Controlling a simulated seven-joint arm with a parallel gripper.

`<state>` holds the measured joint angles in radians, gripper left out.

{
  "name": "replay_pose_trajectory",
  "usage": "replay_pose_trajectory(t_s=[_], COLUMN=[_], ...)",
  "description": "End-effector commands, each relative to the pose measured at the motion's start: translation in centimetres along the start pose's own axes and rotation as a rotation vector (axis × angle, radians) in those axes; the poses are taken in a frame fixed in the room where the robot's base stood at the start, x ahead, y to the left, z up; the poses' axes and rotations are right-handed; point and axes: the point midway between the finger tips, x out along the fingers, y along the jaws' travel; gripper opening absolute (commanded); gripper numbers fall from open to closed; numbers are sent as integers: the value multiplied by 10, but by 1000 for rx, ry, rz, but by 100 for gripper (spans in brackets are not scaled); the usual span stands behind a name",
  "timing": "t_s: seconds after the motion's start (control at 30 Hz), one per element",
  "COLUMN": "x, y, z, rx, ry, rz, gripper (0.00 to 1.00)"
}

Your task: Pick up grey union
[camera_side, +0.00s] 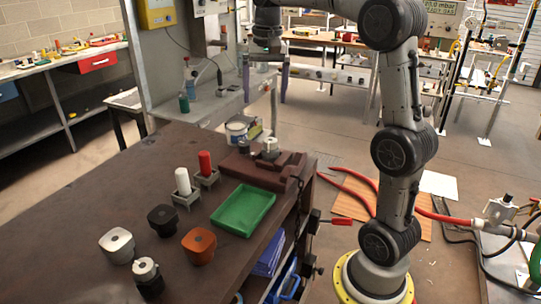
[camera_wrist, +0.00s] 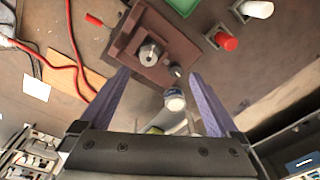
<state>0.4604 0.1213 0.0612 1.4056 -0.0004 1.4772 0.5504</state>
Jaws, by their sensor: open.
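A grey metal fitting with a hole in its top, which looks like the grey union (camera_side: 269,147), stands upright on a dark brown stepped block at the table's far end. It also shows in the wrist view (camera_wrist: 150,53), between and beyond my fingertips. A smaller dark grey round piece (camera_wrist: 176,71) sits beside it on the block. My gripper (camera_side: 265,90) hangs above and beyond the block with its two purple fingers spread and nothing between them. In the wrist view my gripper (camera_wrist: 159,76) is apart from the fitting.
A white-and-blue can (camera_side: 237,131) stands behind the brown block (camera_side: 258,174). A green tray (camera_side: 243,212) and red (camera_side: 206,166) and white (camera_side: 182,183) cylinders in holders stand nearer. Silver (camera_side: 117,245), black (camera_side: 163,219) and orange (camera_side: 198,246) pieces occupy the near table. Space above the block looks clear.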

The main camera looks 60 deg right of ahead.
Motion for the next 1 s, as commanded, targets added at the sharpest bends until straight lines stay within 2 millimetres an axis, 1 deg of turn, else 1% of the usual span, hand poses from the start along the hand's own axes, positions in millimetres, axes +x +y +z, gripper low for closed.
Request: replay_pose_trajectory(t_s=[0.03, 0.1, 0.23, 0.37, 0.6, 0.7, 0.93, 1.0], x=[11, 24, 40, 54, 99, 113, 128, 135], y=[4, 11, 21, 24, 25, 25, 25, 25], z=[-16, -28, -37, -36, -32, -32, -31, -30], rx=[29, 56, 88, 92, 90, 90, 89, 89], ry=[-16, -37, -66, -68, -68, -67, -65, -66], rz=[12, 26, 44, 45, 45, 45, 43, 44], gripper=[97, 97, 97, 97, 97, 97, 97, 97])
